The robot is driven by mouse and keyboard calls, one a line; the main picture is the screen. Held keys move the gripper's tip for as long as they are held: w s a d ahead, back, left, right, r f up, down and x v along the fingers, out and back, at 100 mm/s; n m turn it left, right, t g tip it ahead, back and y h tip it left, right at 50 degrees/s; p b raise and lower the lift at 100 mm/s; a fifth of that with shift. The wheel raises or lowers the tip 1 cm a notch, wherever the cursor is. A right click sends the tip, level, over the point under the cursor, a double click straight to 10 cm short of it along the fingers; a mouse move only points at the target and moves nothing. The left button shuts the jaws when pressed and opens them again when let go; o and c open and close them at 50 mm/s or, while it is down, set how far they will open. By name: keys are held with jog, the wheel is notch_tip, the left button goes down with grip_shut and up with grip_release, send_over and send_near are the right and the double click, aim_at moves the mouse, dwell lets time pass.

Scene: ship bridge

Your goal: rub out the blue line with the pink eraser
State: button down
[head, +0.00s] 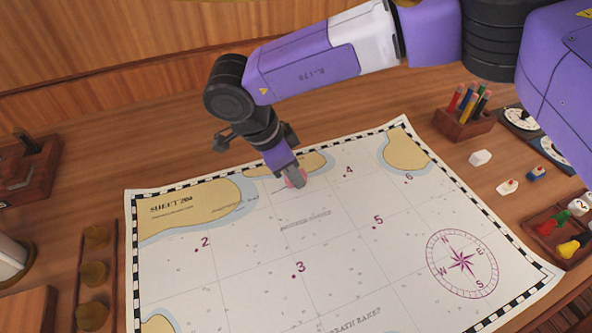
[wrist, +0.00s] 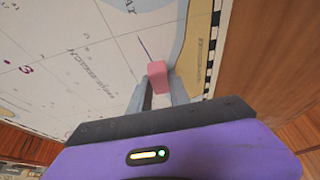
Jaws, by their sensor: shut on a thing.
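My gripper (head: 295,180) is over the upper part of the chart (head: 340,240), by the tan land at its far edge. It is shut on the pink eraser (wrist: 157,75), which sticks out past the fingertips in the wrist view. In the head view only a little pink of the eraser (head: 302,174) shows beside the fingers. A short dark blue line (wrist: 144,47) lies on the chart just beyond the eraser in the wrist view. I cannot tell whether the eraser touches the paper. In the head view I cannot make out the blue line near the gripper.
A white eraser-like block (head: 480,158), two small blocks and a wooden pencil holder (head: 463,122) stand right of the chart. A tray of coloured pieces (head: 560,228) is at the right edge. A rack with brass weights (head: 93,272) is at left. The chart's middle is clear.

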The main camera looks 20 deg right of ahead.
aim_at(251, 206)
jog(key=shift+s+a, duration=0.25)
jog(key=shift+a, duration=0.7)
jog(key=shift+a+f, duration=0.1)
jog(key=shift+s+a, duration=0.25)
jog(key=shift+a, duration=1)
jog(key=shift+s+a, duration=0.2)
jog(key=shift+a, duration=0.95)
jog(key=shift+a, duration=0.1)
jog(key=shift+s+a+b, duration=0.15)
jog(key=shift+a+b, duration=0.2)
jog(key=shift+a, duration=0.7)
jog(key=shift+s+a, duration=0.15)
jog(key=shift+a, duration=0.5)
jog(key=shift+s+a, duration=0.15)
jog(key=shift+a, duration=0.5)
